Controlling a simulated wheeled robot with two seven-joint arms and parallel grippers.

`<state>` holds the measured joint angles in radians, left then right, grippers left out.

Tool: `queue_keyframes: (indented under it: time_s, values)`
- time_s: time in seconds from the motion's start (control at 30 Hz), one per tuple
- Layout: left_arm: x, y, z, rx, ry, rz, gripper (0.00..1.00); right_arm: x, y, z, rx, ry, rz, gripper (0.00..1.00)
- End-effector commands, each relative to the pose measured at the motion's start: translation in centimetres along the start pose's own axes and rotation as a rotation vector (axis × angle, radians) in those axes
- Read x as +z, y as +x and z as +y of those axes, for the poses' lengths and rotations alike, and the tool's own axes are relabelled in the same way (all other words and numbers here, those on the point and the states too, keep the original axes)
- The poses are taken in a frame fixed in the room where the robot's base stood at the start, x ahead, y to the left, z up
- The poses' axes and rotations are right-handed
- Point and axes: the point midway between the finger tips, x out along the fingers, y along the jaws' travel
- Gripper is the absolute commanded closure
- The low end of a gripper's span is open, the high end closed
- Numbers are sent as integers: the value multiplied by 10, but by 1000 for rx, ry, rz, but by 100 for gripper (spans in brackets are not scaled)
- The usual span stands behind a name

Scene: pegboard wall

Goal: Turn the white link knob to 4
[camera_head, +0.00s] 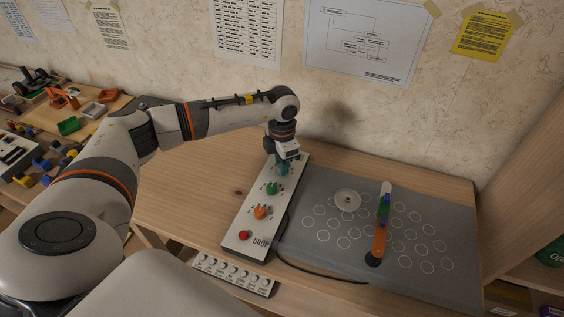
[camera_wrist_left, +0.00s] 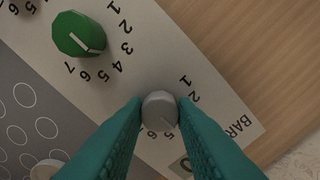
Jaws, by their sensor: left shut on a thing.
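The white link knob (camera_wrist_left: 159,108) shows in the left wrist view as a round grey-white knob between the two teal fingertips. It sits on the light control panel (camera_head: 249,222) near the end marked with "BAR" lettering. Numbers 1, 2, 5 and 6 show around it; others are hidden by the fingers. A line on its top points to the lower right in that view. My left gripper (camera_wrist_left: 159,112) is shut on this knob. In the head view my left gripper (camera_head: 284,165) is at the panel's far end and hides the knob. My right gripper is not in view.
A green knob (camera_head: 272,188), an orange knob (camera_head: 260,212) and a red button (camera_head: 243,235) line the same panel. A grey mat (camera_head: 330,249) with printed circles lies to the right, bearing a white disc (camera_head: 347,200) and an orange-handled stick (camera_head: 380,240). A strip of small knobs (camera_head: 233,274) is in front.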

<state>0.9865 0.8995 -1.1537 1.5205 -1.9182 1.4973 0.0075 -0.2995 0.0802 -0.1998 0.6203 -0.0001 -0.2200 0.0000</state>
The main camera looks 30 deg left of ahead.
Motion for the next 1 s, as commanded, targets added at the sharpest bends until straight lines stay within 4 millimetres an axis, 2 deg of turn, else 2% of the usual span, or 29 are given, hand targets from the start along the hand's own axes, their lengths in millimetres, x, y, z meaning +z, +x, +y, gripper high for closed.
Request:
queue_keyframes:
  time_s: [0.17, 0.2, 0.3, 0.67, 0.77, 1.0]
  values:
    - [-1, -2, -1, -2, -2, 4, 98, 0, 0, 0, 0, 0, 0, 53]
    - [-1, -2, -1, -2, -2, 4, 69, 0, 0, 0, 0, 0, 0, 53]
    - [-1, -1, -1, -2, -2, 3, 53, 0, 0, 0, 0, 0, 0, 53]
    - [-1, -5, -1, -1, -2, 3, 53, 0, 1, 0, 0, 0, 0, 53]
    - [-1, -18, -1, -2, -2, 5, 53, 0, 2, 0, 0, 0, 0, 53]
    - [-1, -69, -1, -3, -1, 7, 53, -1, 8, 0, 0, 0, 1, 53]
